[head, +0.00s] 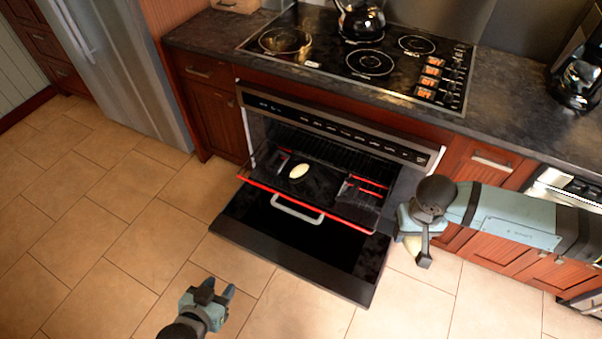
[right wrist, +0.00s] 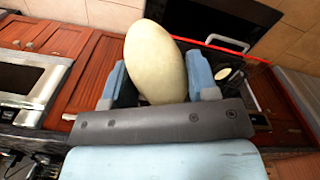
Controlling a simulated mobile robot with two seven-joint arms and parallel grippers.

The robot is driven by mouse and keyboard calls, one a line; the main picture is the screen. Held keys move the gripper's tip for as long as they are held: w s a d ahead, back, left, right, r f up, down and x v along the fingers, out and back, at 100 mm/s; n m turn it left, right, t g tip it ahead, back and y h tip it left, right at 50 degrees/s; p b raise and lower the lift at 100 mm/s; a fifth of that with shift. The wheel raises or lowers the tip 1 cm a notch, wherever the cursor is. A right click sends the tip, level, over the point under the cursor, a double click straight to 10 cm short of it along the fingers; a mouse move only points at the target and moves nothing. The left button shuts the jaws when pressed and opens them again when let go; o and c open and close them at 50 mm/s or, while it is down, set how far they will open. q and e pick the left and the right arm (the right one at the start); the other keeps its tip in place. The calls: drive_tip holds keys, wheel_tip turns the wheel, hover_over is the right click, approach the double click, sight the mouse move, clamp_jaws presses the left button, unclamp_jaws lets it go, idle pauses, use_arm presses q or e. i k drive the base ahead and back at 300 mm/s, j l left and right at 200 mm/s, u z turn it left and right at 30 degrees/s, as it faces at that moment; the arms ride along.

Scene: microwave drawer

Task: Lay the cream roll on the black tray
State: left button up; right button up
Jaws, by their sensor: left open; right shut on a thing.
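My right gripper (head: 413,243) is just right of the open drawer, outside the tray. In the right wrist view, it is shut on a second cream roll (right wrist: 155,62), which stands up between the blue fingers. In the head view, the gripper mostly hides this roll. My left gripper (head: 210,291) is open and empty over the floor, in front and left of the drawer.
A kettle (head: 361,18) stands on the cooktop above. The tiled floor at left is clear.

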sight(324, 183)
drive_tip(key=i+j, duration=0.95)
drive_tip(key=j+u, duration=0.05)
drive_tip(key=j, duration=0.1)
